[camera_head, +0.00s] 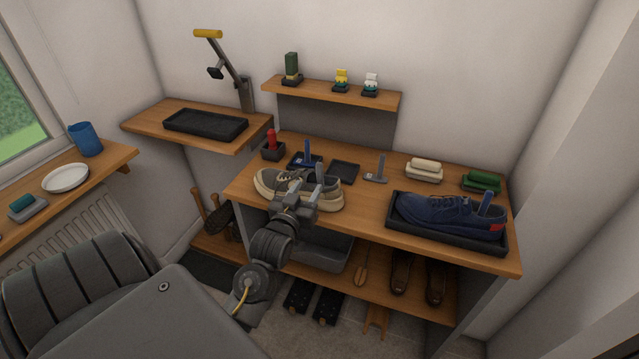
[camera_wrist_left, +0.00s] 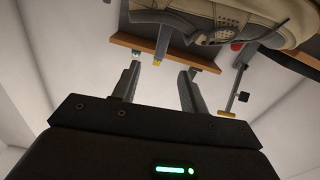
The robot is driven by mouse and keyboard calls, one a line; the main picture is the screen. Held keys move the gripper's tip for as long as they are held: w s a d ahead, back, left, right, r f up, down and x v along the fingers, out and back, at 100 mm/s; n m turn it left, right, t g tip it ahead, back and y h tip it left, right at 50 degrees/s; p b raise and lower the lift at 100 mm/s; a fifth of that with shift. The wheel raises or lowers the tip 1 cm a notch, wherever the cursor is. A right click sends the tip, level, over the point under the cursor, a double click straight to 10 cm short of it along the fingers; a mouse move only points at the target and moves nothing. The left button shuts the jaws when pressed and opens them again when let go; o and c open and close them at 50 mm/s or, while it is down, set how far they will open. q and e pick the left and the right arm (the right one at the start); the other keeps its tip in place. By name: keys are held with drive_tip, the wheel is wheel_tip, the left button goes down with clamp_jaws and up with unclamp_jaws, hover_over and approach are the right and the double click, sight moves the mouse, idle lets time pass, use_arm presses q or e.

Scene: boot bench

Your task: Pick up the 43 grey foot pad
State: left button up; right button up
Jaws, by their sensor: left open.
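The grey foot pad (camera_head: 375,178) lies on the bench top, right of the dark square tray, with a grey handle standing upright from it. No size number is readable on it. In the left wrist view, which looks upside down, a grey upright handle of a foot pad (camera_wrist_left: 163,42) stands beyond the fingers, roughly in line with the gap. My left gripper (camera_head: 318,180) is over the front of the bench in front of the grey shoes (camera_head: 285,184), hiding part of them. Its fingers (camera_wrist_left: 160,75) are apart with nothing between them. My right gripper is not in view.
A blue foot pad (camera_head: 306,160) stands behind the grey shoes. A blue shoe (camera_head: 450,217) sits in a black tray at the right. A small shelf (camera_head: 335,95) hangs above the bench.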

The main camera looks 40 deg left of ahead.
sight(319, 168)
use_arm(q)
drive_tip(key=p+x, duration=0.1)
drive_tip(key=x, duration=0.4)
drive_tip(key=shift+w, duration=0.2)
drive_tip(key=shift+w+a+r, duration=0.1)
drive_tip(key=p+x, duration=0.2)
drive_tip(key=x, duration=0.2)
drive_tip(key=shift+w+a+r, duration=0.1)
drive_tip(key=shift+w+a, duration=0.1)
drive_tip(key=shift+a, duration=0.05)
drive_tip(key=shift+w, duration=0.2)
drive_tip(key=shift+c, duration=0.4)
clamp_jaws()
